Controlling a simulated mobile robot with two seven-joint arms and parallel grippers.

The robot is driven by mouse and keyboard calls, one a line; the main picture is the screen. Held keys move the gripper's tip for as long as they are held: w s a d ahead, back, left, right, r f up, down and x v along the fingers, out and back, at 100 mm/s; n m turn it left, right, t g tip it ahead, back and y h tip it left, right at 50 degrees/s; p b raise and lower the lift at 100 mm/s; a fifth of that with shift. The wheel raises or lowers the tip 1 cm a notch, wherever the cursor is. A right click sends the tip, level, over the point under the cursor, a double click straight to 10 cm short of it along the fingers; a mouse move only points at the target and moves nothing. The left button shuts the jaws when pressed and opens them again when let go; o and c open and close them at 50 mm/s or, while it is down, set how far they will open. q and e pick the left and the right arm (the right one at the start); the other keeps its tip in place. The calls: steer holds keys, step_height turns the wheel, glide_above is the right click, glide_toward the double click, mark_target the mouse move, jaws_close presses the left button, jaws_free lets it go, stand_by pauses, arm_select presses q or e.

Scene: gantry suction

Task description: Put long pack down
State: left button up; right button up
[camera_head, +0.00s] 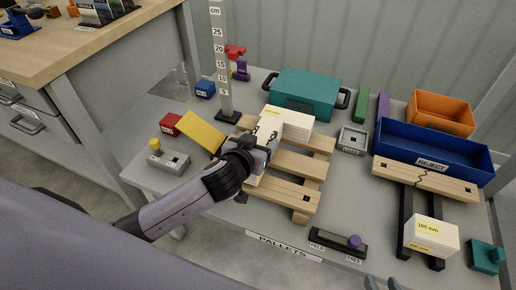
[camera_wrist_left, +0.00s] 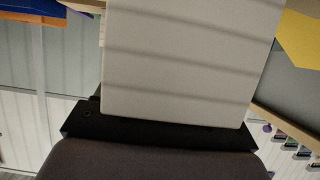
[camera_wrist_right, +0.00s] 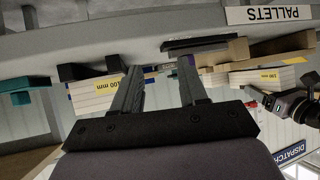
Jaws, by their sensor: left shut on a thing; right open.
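The long pack (camera_head: 295,121), white and layered with a yellow label, is at the back end of the wooden pallet (camera_head: 292,187). My left gripper (camera_head: 268,142) is shut on its near left end. In the left wrist view the pack's pale face (camera_wrist_left: 190,55) fills the middle. I cannot tell whether its underside touches the pallet slats. The arm and gripper hide part of the pallet's left side. My right gripper (camera_wrist_right: 158,80) is open and empty; only its fingertips (camera_head: 381,284) show at the bottom of the head view.
A 100 mm pack (camera_head: 431,236) rests on black rails at the right, before a cracked board (camera_head: 425,181) and the blue REJECT bin (camera_head: 433,152). A teal case (camera_head: 306,94) stands behind the pallet. A height scale (camera_head: 221,65) and tilted yellow plate (camera_head: 202,132) are left.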

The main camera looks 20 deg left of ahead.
arm_select(q)
steer(key=shift+f, duration=0.6)
steer(key=shift+f, duration=0.1)
steer(key=o, duration=1.4)
steer(key=shift+f, duration=0.15)
steer(key=shift+o, duration=0.2)
